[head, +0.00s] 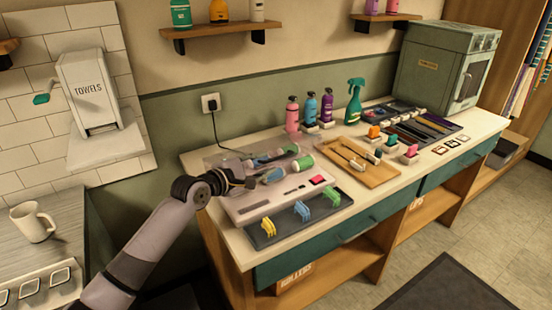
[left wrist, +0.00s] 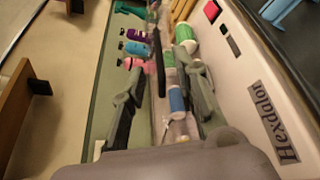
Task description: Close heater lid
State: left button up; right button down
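The heater (head: 285,199) is a long white box on the counter, with a red switch on its front edge. Several green and blue rollers (head: 301,163) sit in it. Its clear lid (head: 222,157) appears raised along the back side; its outline is faint. My left gripper (head: 246,181) is at the heater's left end. In the left wrist view the fingers of my left gripper (left wrist: 163,92) are spread, with the thin clear lid edge (left wrist: 158,62) seemingly between them; contact cannot be told. The heater's front (left wrist: 272,110) reads "Hexdalor". My right gripper is out of view.
A dark tray (head: 290,225) with coloured clips lies in front of the heater. A wooden tray (head: 372,174) is to its right. Pink, blue and purple bottles (head: 311,108) and a green spray bottle (head: 354,101) stand behind. A cord runs to the wall socket (head: 211,103).

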aim_at(272, 160)
pick_arm(q)
jog(key=shift+x, duration=3.1)
jog(key=shift+c, duration=0.2)
grip_shut()
